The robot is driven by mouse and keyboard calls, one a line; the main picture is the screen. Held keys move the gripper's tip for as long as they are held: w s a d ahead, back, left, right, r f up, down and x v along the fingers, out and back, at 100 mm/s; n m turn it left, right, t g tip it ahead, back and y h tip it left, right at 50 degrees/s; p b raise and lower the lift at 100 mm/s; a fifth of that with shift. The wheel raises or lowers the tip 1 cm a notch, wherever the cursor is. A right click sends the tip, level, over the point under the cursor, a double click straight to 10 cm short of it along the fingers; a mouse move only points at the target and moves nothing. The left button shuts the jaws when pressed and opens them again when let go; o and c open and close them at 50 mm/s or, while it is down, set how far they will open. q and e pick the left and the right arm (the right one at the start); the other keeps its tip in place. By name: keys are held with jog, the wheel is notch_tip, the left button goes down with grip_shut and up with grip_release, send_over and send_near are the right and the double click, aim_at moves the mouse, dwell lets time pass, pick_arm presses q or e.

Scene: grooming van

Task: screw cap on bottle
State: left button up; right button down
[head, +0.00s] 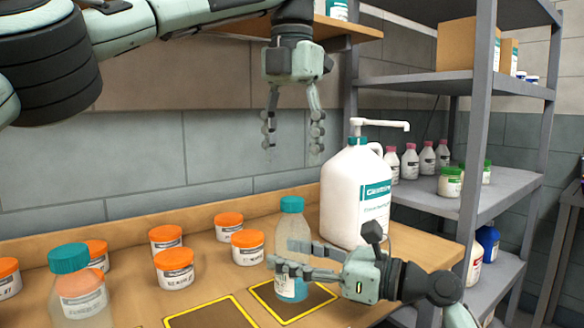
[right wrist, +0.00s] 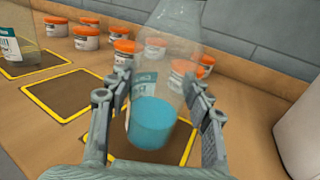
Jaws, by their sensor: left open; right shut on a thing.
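A clear bottle (head: 291,230) with blue liquid at its base stands upright at a yellow-edged square near the table's front. A teal cap (head: 292,204) sits on its top; whether it is tight cannot be told. My right gripper (head: 280,256) is shut on the bottle's body from the right. In the right wrist view the bottle (right wrist: 152,122) is between the fingers, and its top is out of frame. My left gripper (head: 292,148) is open and empty, pointing down above the cap with a clear gap.
A large white pump jug (head: 355,195) stands close behind right of the bottle. Several orange-lidded jars (head: 175,268) stand to the left. Another teal-capped bottle (head: 82,298) is at the front left. A grey shelf rack (head: 480,195) stands at right. An empty yellow-edged square (head: 212,314) lies beside the bottle.

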jog(key=c, duration=0.6)
grip_release()
jog(key=v, duration=1.2)
jog(key=shift+s, duration=0.1)
